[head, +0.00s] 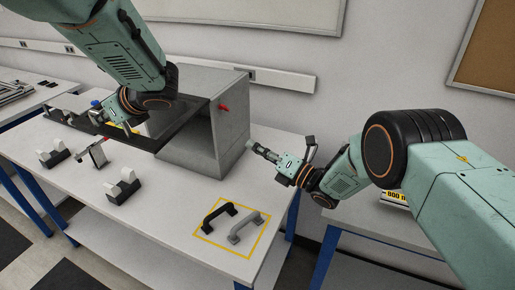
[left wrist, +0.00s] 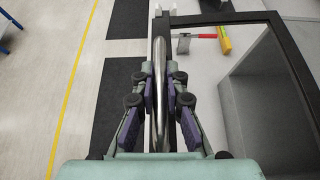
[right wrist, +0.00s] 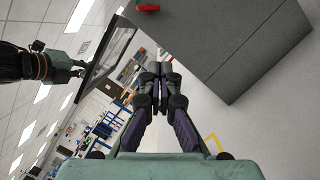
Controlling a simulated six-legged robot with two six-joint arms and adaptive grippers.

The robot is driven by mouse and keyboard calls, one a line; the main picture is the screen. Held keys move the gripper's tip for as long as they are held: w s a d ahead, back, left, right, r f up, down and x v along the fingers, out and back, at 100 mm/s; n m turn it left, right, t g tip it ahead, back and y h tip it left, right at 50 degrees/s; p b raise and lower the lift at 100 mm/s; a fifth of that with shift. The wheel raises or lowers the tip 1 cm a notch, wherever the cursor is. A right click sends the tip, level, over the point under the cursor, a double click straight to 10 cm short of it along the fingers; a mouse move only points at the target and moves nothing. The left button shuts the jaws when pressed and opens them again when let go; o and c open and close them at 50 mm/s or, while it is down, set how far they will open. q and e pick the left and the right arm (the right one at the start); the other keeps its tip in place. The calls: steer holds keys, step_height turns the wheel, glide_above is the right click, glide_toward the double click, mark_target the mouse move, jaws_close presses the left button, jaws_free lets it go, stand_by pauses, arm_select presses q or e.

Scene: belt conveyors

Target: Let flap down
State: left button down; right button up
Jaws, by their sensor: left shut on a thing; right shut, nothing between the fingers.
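The flap is a dark-framed pane (head: 178,129) on the open front of a grey box (head: 238,125). It slants outward from the box's upper edge, standing open. In the left wrist view its black frame (left wrist: 296,65) shows, with the box interior seen through it. My left gripper (head: 112,112) is shut on the flap's silver bar handle (left wrist: 161,75), one finger on each side. My arm hides part of the flap in the head view. My right gripper (head: 255,149) is shut and empty beside the box's right side, near a red knob (head: 223,107).
A black handle (head: 218,215) and a grey handle (head: 245,227) lie inside a yellow outline at the front right. The table front is otherwise clear.

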steer(key=shift+o, duration=0.7)
steer(key=shift+d+r, duration=0.15)
steer(key=shift+d, duration=0.05)
steer(key=o, duration=0.4)
steer(key=r, duration=0.4)
steer(key=w+r+n, duration=0.1)
steer(key=r, duration=0.2)
steer(key=w+r+n, duration=0.1)
steer(key=r, duration=0.3)
steer(key=shift+w+a+r+y, duration=0.2)
steer(key=shift+a+r+y, duration=0.15)
steer(key=shift+y, duration=0.05)
steer(key=shift+o, duration=0.2)
step_height(320, 180, up, 4)
steer(key=m, duration=0.2)
steer(key=m+g+h, duration=0.2)
steer(key=m+h, duration=0.4)
steer(key=m, duration=1.2)
glide_toward(226, 108)
steer(key=shift+x, duration=4.15)
steer(key=shift+w, duration=0.1)
steer(key=shift+c, duration=0.2)
jaws_close()
